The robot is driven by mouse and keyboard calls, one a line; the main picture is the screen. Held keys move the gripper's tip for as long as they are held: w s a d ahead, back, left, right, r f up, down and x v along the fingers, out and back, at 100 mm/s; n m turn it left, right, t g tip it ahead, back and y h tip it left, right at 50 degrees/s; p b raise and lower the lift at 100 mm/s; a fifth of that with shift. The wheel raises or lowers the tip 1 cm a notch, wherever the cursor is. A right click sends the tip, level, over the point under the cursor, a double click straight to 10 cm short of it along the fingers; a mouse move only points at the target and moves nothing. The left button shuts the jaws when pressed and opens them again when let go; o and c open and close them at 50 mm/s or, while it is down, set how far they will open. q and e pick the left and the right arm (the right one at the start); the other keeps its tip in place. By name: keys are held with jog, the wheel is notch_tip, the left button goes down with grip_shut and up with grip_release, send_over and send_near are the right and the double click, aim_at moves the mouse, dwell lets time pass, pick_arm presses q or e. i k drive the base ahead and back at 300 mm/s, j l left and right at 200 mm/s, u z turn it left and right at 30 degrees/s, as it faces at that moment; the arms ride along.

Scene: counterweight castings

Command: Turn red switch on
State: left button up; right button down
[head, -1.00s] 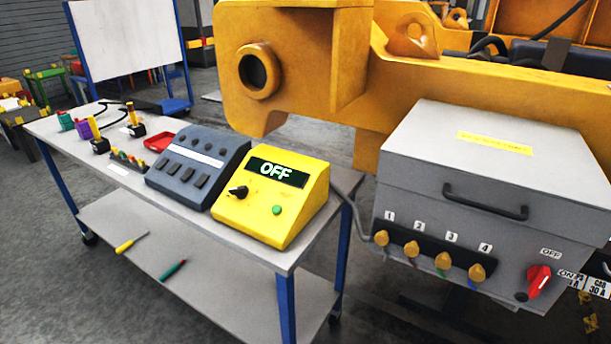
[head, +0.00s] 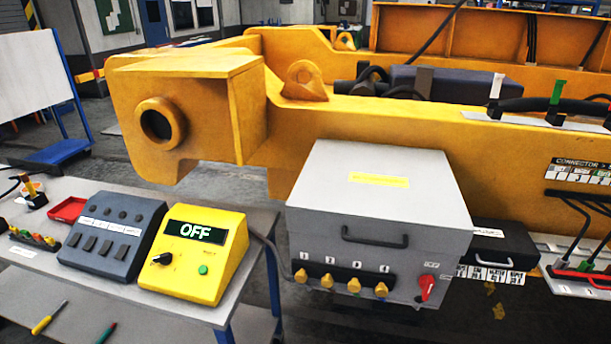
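The red switch (head: 426,288) is a rotary handle at the lower right of the grey box's (head: 370,215) front face. It is tilted, its upper end leaning right, with a small label above it that is too small to read now. A row of several numbered yellow knobs (head: 327,281) lies to its left. The yellow console (head: 190,275) left of the box shows OFF on its display (head: 196,232). Neither of my grippers is in view.
A grey cart (head: 220,317) carries the yellow console and a dark button box (head: 105,240). A large yellow casting (head: 210,105) stands behind. A black case (head: 490,248) and cables (head: 585,225) are to the right of the grey box.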

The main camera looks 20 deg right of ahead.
aim_at(426, 283)
jog(key=k+z, duration=0.15)
jog(key=z, duration=1.4)
